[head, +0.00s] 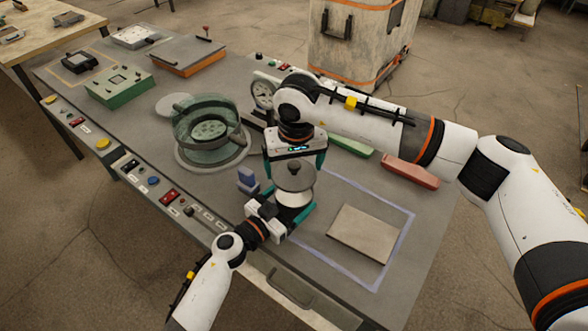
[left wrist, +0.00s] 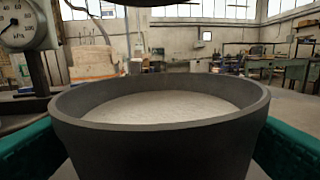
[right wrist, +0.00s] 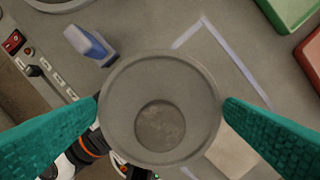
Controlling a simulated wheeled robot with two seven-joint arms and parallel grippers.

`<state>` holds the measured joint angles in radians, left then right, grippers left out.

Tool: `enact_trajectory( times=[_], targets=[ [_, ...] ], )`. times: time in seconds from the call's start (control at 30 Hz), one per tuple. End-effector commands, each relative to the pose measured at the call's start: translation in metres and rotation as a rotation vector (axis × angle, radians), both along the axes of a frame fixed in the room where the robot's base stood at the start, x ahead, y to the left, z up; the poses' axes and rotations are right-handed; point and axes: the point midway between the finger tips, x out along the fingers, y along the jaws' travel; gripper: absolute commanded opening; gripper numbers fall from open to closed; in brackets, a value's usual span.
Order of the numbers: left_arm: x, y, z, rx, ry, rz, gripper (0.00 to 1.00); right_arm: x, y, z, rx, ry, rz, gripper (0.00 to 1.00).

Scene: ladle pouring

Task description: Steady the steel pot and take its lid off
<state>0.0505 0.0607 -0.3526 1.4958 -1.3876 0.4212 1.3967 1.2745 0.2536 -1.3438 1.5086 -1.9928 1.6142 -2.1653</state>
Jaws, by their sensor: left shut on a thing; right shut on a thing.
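The steel pot (left wrist: 150,148) stands open-topped in the left wrist view, with a pale grey surface inside its dark rim. My left gripper (head: 288,210) is shut on the pot from the front edge side; its teal fingers flank the pot. The round grey lid (right wrist: 190,110) has a small darker circle at its middle. My right gripper (right wrist: 161,105) comes from above and is shut on the lid, with a finger at each side. The lid (head: 294,176) is above the pot; a dark underside shows over the rim, with a gap, in the left wrist view.
A pressure gauge (head: 264,93) stands behind the pot. A greenish clear cylinder (head: 208,128) and a small blue-grey block (head: 247,181) are to the left. A beige plate (head: 362,234) lies inside a taped outline on the right. A red tray (head: 411,172) lies behind it.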

Motion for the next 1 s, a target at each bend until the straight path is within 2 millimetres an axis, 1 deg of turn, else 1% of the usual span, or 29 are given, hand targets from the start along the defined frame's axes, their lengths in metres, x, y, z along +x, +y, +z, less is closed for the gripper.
enact_trajectory(
  times=[0.1,0.13,0.23,0.47,0.57,0.67,0.9,1.0],
  targets=[
    [-0.001,0.000,-0.002,0.003,0.002,-0.001,0.41,0.000,0.000,-0.001,0.000,0.000,0.000,0.65],
    [-0.001,0.000,-0.002,0.003,0.002,-0.001,0.84,0.000,0.000,-0.001,0.000,0.000,0.000,0.65],
    [-0.001,0.000,-0.001,0.002,0.002,-0.001,1.00,0.000,0.000,-0.001,0.000,0.000,0.000,0.65],
    [-0.001,0.001,-0.001,0.001,0.001,0.000,1.00,0.000,0.000,0.000,0.000,0.000,0.000,0.65],
    [-0.005,0.005,-0.001,0.002,0.001,0.000,1.00,0.000,0.000,0.000,0.000,-0.001,0.000,0.65],
    [-0.016,0.016,-0.001,0.003,0.002,0.000,1.00,0.000,0.000,0.001,0.000,-0.001,0.000,0.65],
    [-0.054,0.051,-0.003,0.004,0.004,-0.001,1.00,0.000,0.000,0.000,0.000,0.000,0.000,0.65],
    [-0.067,0.064,-0.002,0.004,0.003,-0.001,1.00,0.000,0.000,-0.001,0.000,-0.001,0.000,0.65]
  ],
)
